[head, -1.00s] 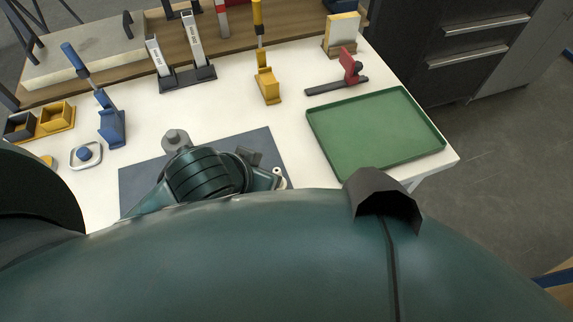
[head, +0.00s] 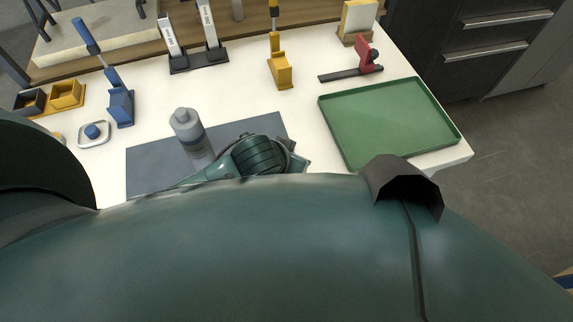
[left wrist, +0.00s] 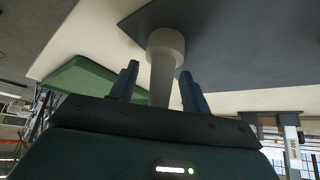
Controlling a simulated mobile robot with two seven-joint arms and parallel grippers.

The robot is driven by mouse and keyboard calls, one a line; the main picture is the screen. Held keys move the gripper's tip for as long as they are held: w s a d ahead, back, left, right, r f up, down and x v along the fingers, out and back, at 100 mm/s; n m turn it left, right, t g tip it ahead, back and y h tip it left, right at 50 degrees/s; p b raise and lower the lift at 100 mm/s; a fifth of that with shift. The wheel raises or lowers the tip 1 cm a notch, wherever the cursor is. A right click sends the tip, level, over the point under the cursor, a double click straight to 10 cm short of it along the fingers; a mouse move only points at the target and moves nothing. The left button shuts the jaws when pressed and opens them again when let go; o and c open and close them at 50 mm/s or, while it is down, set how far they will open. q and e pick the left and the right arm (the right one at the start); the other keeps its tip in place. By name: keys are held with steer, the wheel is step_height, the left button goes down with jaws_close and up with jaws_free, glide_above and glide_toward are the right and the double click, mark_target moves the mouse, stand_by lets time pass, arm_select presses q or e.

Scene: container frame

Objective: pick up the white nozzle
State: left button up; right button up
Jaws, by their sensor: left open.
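A pale grey-white nozzle (left wrist: 165,50), with a wide collar and a narrower body, shows in the left wrist view. Its body runs down between the two fingers of my left gripper (left wrist: 160,85). The fingers are open, one on each side, with gaps visible. The lower part is hidden behind the gripper body. In the head view a light grey upright piece (head: 189,133), with a narrower top, stands on the dark mat (head: 150,165); its foot is hidden by my arm. I cannot tell whether they are the same piece. My right gripper is not in view.
A green tray (head: 325,124) lies at the right of the white table. Blue (head: 121,107), yellow (head: 281,72) and red (head: 366,57) tools stand on the table, with a dark stand (head: 198,63) at the back. Bare table lies between mat and tray.

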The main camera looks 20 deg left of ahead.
arm_select(q)
jaws_close()
stand_by(0.6)
